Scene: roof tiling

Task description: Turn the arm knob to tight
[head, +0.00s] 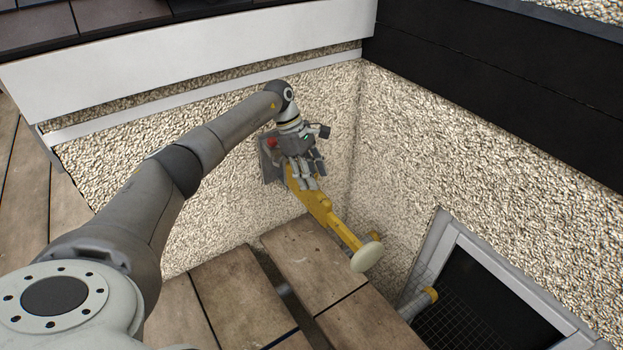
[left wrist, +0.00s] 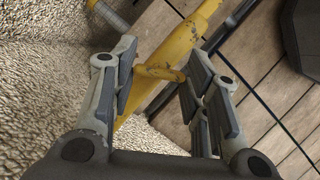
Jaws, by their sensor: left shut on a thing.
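A yellow arm (head: 343,232) slants down from a grey bracket (head: 268,163) on the pebbledash wall and ends in a pale round pad (head: 367,257). The arm also crosses the left wrist view (left wrist: 188,38). A small worn yellow knob (left wrist: 160,73) sticks out from it between my fingers. My left gripper (head: 304,172) is at the arm's upper end, shut on the knob, and hides it in the head view. In the left wrist view, its fingers (left wrist: 160,62) stand on both sides of the knob. I cannot read any tight marking. My right gripper is not in view.
A red part (head: 272,143) sits by the bracket. Wooden boards (head: 245,300) with a dark gap lie below. A second yellow piece (head: 418,303) stands by a grey-framed dark opening (head: 485,300) on the right. Pebbledash walls meet in a corner close to my gripper.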

